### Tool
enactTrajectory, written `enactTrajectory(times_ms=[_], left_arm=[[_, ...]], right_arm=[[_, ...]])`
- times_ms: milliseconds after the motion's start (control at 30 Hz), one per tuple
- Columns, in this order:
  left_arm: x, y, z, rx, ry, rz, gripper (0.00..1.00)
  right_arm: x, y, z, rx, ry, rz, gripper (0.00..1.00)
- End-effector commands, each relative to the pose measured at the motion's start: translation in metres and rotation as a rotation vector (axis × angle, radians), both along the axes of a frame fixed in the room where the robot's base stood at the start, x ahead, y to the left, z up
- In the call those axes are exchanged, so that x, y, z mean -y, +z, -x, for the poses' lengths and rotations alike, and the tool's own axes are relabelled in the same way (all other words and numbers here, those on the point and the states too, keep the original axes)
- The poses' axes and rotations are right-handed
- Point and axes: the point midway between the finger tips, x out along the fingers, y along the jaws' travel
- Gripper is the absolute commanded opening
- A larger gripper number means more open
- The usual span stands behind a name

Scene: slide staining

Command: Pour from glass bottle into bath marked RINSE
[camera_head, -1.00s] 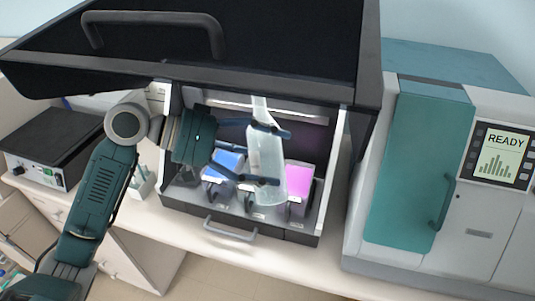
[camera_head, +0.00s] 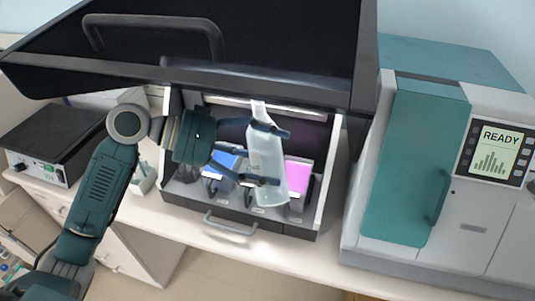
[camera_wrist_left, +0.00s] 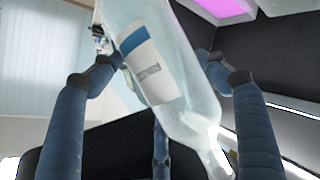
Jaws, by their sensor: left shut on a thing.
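My left gripper (camera_head: 280,157) is shut on the clear glass bottle (camera_head: 266,160). The bottle is held in front of the open stainer's baths, leaning a little, with its narrow neck at the top in the head view. The left wrist view shows the bottle (camera_wrist_left: 165,75) with a white and blue label, between the fingers of the gripper (camera_wrist_left: 168,75). A blue-filled bath (camera_head: 223,164) is left of the bottle and a magenta-filled bath (camera_head: 299,175) is right of it. The bottle covers the space between them. Bath markings are too small to read. My right gripper is not in view.
The stainer's black lid (camera_head: 270,45) is raised above the baths. Its front drawer handle (camera_head: 229,226) sticks out below. A teal-doored machine (camera_head: 415,165) showing READY stands at right. A black-topped device (camera_head: 50,140) stands at left on the bench.

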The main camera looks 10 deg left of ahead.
Motion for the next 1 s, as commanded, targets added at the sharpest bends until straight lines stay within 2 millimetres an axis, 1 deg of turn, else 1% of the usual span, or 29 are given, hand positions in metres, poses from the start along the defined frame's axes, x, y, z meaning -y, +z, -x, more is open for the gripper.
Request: enactTrajectory(times_ms=[33,367,833,1000], left_arm=[[0.0,0.002,0.0,0.005,0.001,0.003,0.21],[0.0,0.003,0.0,0.003,0.0,0.004,0.21],[0.004,0.001,0.006,-0.073,0.001,0.044,0.21],[0.004,0.0,0.007,-0.089,0.002,0.053,0.21]], right_arm=[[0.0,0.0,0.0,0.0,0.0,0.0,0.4],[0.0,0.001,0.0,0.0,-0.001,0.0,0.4],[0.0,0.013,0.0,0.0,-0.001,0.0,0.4],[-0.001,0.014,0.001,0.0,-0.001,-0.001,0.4]])
